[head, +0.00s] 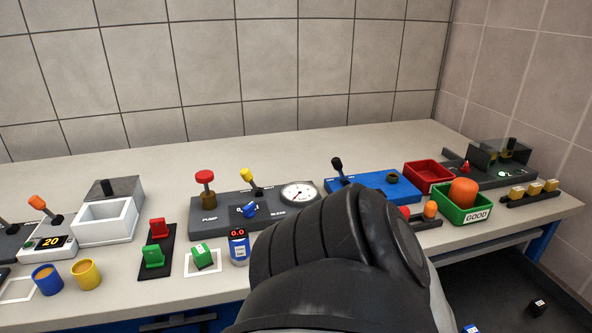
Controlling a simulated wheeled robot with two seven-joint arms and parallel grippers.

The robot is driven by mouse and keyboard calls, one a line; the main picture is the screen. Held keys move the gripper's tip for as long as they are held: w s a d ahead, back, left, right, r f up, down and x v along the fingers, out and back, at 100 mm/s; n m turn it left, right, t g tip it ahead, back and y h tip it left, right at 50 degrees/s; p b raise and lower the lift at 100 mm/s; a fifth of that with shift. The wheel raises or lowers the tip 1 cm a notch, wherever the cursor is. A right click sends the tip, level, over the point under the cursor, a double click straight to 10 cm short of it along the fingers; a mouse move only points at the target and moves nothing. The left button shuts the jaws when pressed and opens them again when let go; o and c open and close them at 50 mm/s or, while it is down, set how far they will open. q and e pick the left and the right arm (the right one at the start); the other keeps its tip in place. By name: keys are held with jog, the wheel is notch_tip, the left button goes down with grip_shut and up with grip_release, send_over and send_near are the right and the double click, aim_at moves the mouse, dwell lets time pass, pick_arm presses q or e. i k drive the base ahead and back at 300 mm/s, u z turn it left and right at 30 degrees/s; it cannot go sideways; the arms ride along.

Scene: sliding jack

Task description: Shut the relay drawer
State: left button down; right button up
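A white drawer unit (106,222) stands at the left of the bench; I take it for the relay drawer, though I can read no label on it. Its white open-topped tray sticks out toward the front, so it looks open. The inside of the tray looks empty. Neither of my grippers is in view. A large dark link of one of my arms fills the lower middle and hides part of the bench; I cannot tell which arm.
Blue (47,279) and yellow (86,274) cups stand in front of the drawer unit. A pump panel (220,215) and green bin (476,214) stand farther right.

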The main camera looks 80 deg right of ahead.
aim_at(492, 291)
jog(key=z, duration=4.7)
jog(key=i, duration=0.5)
jog(key=k, duration=0.5)
jog(key=u, duration=1.3)
jog(key=k, duration=0.8)
jog(key=z, duration=0.7)
jog(key=i, duration=0.95)
jog(key=u, duration=0.05)
